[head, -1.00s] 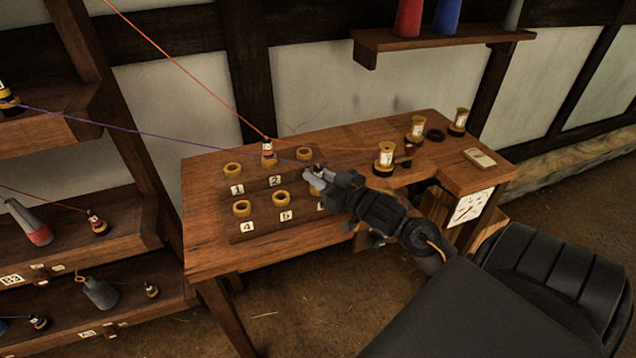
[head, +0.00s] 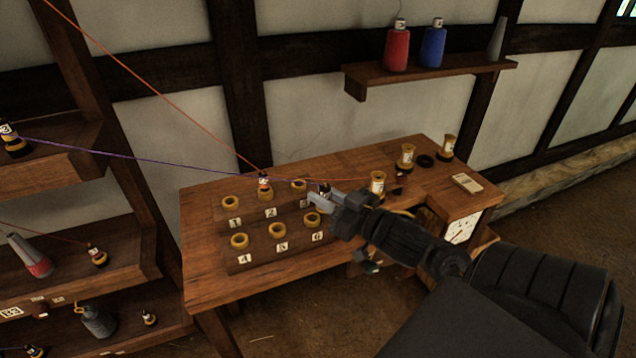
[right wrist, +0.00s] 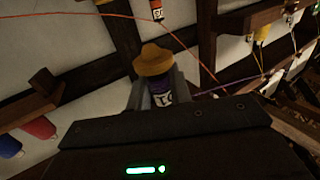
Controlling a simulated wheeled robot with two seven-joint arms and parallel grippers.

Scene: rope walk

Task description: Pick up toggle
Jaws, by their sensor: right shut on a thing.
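My right gripper (head: 318,201) is shut on a toggle (head: 325,190) over the right end of the peg board on the table. In the right wrist view the toggle (right wrist: 154,62) has a rounded tan top and a purple body with a white label, partly hidden between the fingers. A purple cord (head: 150,157) runs from the left shelf toward the held toggle. Another toggle (head: 264,183), with an orange cord, stands in ring 2. My left gripper is not in view.
The board (head: 258,262) has several tan rings with numbered tags; ring 4 (head: 239,240) and ring 5 (head: 276,230) are empty. Bobbins, such as one (head: 377,184), stand along the table's right. The orange cord (head: 160,90) crosses above the table. Shelves with cones stand left.

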